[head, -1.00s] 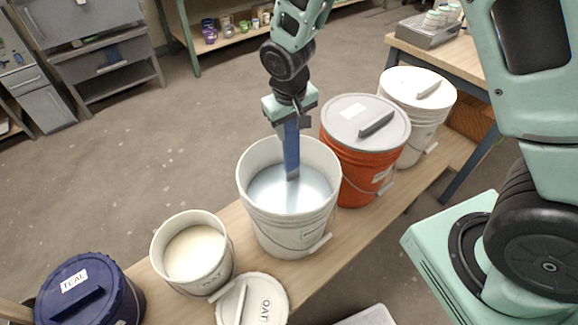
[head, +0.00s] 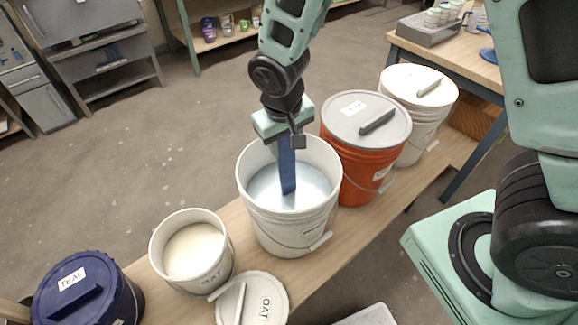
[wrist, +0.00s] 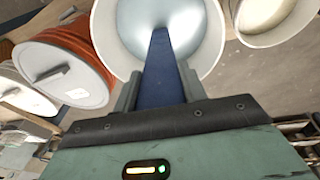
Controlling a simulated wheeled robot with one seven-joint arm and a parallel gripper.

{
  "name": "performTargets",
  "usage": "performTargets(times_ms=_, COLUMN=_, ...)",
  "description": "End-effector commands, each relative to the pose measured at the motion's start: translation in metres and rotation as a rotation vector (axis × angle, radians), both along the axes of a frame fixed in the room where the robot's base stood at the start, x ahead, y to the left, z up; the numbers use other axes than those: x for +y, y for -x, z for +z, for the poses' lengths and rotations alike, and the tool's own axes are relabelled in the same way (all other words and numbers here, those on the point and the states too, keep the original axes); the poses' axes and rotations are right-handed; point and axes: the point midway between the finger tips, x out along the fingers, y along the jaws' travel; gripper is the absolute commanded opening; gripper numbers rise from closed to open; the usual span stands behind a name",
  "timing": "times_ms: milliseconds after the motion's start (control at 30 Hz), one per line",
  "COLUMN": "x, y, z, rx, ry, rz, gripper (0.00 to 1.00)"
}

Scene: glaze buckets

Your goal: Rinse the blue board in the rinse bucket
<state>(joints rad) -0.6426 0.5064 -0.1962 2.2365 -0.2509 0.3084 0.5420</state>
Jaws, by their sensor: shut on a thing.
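The blue board (head: 287,172) is a narrow flat strip held upright, its lower end at or in the pale liquid of the rinse bucket. The rinse bucket (head: 277,222) is white and open, on the wooden bench. My gripper (head: 285,140) is above the bucket's mouth, shut on the board's upper end. In the wrist view the board (wrist: 160,70) runs from between the fingers into the bucket (wrist: 104,40). How deep the board's end sits is hard to tell.
An orange bucket (head: 362,170) with a grey lid stands close on the right, a white lidded bucket (head: 425,120) beyond it. An open cream-filled OAT bucket (head: 215,275), its loose lid (head: 262,290) and a navy TEAL bucket (head: 120,295) are on the left.

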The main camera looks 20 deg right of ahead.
Motion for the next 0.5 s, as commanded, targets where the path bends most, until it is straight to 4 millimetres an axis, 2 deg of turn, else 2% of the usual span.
performTargets(times_ms=500, x=0.004, y=0.007, z=0.049, rx=0.0, ry=0.0, rz=0.0, gripper=0.1)
